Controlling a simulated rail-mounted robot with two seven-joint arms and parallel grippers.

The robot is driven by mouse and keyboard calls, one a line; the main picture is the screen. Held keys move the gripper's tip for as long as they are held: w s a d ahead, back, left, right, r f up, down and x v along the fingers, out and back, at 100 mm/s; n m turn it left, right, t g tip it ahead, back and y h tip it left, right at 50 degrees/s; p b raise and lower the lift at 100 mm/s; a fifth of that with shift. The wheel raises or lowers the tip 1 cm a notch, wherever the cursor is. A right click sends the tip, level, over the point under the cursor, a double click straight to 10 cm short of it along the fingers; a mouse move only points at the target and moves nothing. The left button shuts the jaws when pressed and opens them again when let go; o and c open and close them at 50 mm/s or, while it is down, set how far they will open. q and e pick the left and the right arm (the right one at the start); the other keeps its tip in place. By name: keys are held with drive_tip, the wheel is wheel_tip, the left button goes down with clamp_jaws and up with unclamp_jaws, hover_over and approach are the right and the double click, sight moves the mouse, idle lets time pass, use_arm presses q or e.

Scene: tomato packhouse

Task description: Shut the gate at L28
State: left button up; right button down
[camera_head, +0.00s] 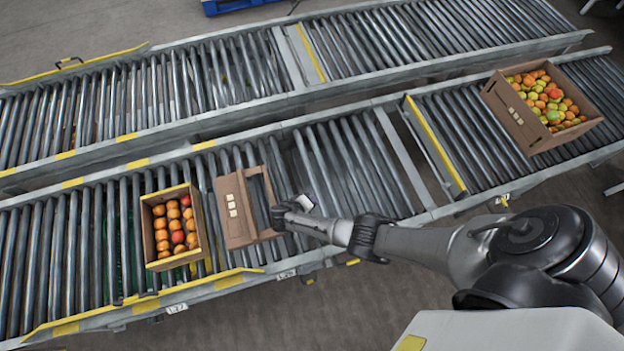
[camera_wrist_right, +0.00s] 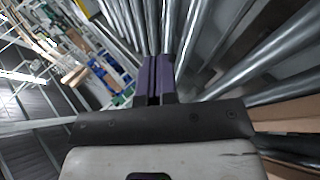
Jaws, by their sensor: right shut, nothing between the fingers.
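A yellow-edged crosswise bar (camera_head: 435,145) stands on the front conveyor beside a grey cross plate (camera_head: 400,158); I cannot tell whether either is the gate. My right gripper (camera_head: 284,212) is shut and empty, over the rollers at the right side of the brown carton. In the right wrist view its purple fingers (camera_wrist_right: 154,80) are together, with rollers beyond. My left gripper is not in view.
The brown carton (camera_head: 232,212) stands on the front conveyor. An orange-filled carton (camera_head: 150,232) is left of it, and a carton of mixed tomatoes (camera_head: 545,137) stands far right. A yellow guard rail (camera_head: 150,296) edges the front left. Rollers between gripper and crosswise bar are clear.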

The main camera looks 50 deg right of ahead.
drive_tip(key=f+p+v, duration=0.1)
drive_tip(key=v, duration=0.8)
drive_tip(key=shift+a+r, duration=0.15)
drive_tip(key=shift+a, duration=0.4)
drive_tip(key=shift+w, duration=0.1)
